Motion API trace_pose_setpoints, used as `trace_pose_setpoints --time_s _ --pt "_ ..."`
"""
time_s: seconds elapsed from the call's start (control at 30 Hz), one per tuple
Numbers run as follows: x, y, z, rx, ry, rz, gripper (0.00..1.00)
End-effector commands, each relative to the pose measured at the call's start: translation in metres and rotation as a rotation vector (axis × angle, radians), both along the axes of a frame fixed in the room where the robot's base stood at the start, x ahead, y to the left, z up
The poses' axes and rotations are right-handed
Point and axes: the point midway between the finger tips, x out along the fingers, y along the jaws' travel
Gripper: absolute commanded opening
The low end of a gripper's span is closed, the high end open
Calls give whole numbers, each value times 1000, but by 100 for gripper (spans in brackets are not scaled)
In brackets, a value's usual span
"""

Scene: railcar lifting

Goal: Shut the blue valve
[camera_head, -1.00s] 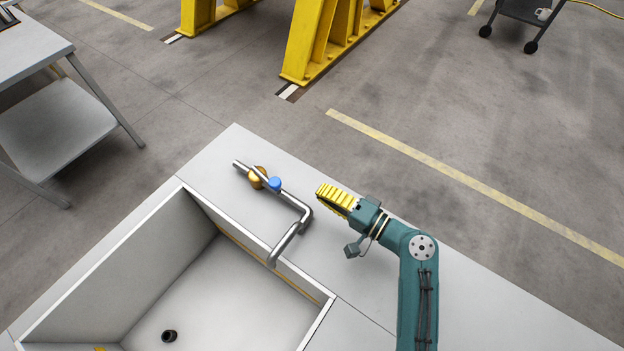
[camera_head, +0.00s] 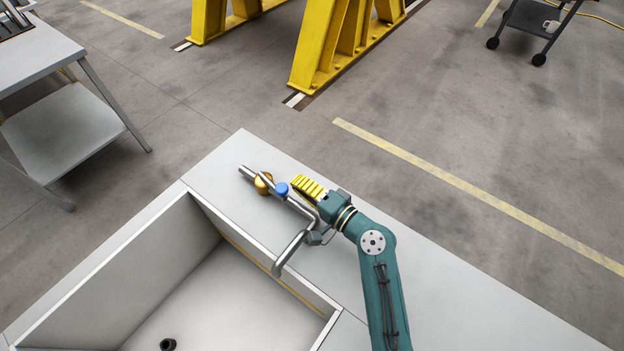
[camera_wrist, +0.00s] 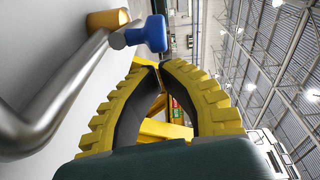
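The blue valve (camera_head: 281,189) is a small blue knob on the side of a steel pipe tap (camera_head: 297,210), beside a brass fitting (camera_head: 262,184). In the wrist view the blue valve (camera_wrist: 147,36) shows just beyond the fingertips, a little left of centre, on a short metal stem. My gripper (camera_head: 296,183) has ribbed yellow fingers and is close to the right of the blue valve in the head view. In the wrist view its fingertips (camera_wrist: 160,66) meet with nothing between them. I see no contact with the knob.
The tap stands on a white counter with a deep sink basin (camera_head: 290,294) at its lower left. A side table (camera_head: 55,62) stands at the upper left, a yellow steel frame (camera_head: 322,50) behind. The counter right of my arm is clear.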

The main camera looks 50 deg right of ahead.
Motion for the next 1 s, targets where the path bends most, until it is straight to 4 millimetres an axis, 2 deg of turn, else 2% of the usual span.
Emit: trace_pose_setpoints --time_s 0.37,0.6,1.0 --pt "0 4 1 0 -1 0 0" --pt "-2 31 1 1 0 2 0" --pt "-3 24 0 -1 -2 -1 0"
